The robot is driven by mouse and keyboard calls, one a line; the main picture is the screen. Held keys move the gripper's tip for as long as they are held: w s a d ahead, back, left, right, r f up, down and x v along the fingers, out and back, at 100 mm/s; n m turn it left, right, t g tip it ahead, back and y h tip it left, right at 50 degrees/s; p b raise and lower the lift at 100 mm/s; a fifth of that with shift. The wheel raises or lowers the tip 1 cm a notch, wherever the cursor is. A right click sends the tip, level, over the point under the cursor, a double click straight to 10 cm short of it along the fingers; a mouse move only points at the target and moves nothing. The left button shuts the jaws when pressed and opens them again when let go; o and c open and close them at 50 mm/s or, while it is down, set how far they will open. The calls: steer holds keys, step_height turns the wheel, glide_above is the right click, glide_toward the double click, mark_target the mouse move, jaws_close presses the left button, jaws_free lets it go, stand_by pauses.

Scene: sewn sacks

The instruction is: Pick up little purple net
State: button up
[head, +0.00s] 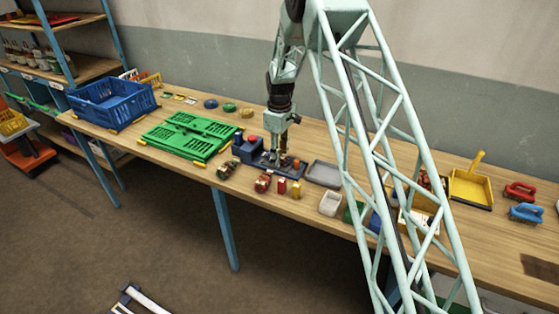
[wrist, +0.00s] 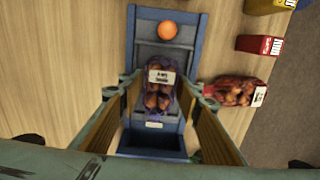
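A little purple net (wrist: 161,91) filled with brown-orange round items lies on a blue-framed grey tray-like stand (wrist: 193,40) in the wrist view. It carries a white label with dark print. My gripper (wrist: 160,85) is open, with one finger on each side of the net and a gap visible at both sides. In the head view, my gripper (head: 281,152) points down over the blue stand (head: 266,163) on the workbench. The net is too small and covered there to make out clearly.
An orange ball (wrist: 167,30) sits on the stand beyond the net. A red net (wrist: 234,91) lies just right of the stand, near the table edge. A red box (wrist: 260,45) is farther right. A green folded crate (head: 188,135) and blue crate (head: 112,100) stand left.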

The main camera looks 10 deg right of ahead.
steer(key=c, duration=0.5)
steer(key=shift+r, duration=0.1)
steer(key=shift+c, duration=0.2)
steer(key=shift+r, duration=4.9)
